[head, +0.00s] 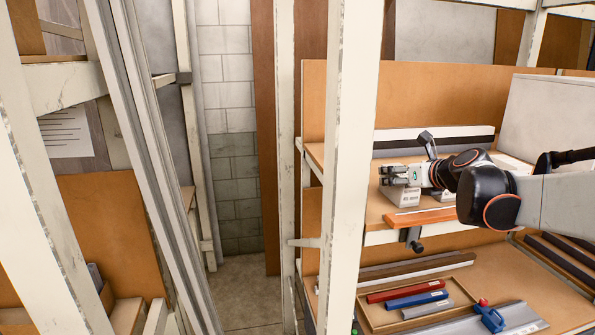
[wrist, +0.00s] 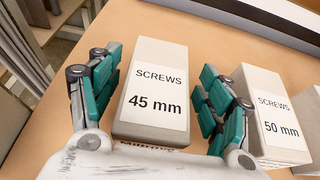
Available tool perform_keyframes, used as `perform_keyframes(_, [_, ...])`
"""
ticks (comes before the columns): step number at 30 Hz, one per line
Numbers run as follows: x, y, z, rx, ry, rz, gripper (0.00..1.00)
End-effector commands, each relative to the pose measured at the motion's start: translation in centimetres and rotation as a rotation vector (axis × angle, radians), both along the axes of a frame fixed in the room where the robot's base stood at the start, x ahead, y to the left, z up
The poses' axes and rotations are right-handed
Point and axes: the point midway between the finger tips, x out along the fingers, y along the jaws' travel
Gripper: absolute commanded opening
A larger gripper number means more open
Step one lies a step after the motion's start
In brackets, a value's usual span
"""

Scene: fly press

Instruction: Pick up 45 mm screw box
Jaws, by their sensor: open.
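The 45 mm screw box (wrist: 151,98) is a grey box with a white label reading "SCREWS 45 mm". It lies on the wooden shelf between the two green-padded fingers of my gripper (wrist: 155,90) in the wrist view. My gripper is open, with a finger on each side of the box. A narrow gap shows at the left finger; whether the right finger touches the box I cannot tell. In the head view my gripper (head: 388,176) is at the upper shelf, over a grey-white box (head: 402,196) whose label is too small to read.
A 50 mm screw box (wrist: 270,115) stands close to the right finger. The upper shelf (head: 378,212) has a white post (head: 350,160) at its left. A lower shelf holds a tray (head: 372,318) with red and blue tools. Bare shelf lies behind the boxes.

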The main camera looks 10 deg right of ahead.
Motion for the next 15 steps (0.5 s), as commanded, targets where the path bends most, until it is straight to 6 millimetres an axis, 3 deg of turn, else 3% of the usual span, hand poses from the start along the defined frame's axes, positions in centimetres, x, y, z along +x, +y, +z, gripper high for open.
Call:
perform_keyframes(8, [0.08, 0.01, -0.17, 0.000, 0.000, -0.002, 0.69])
perform_keyframes(15, [0.08, 0.01, -0.20, -0.001, 0.000, -0.002, 0.15])
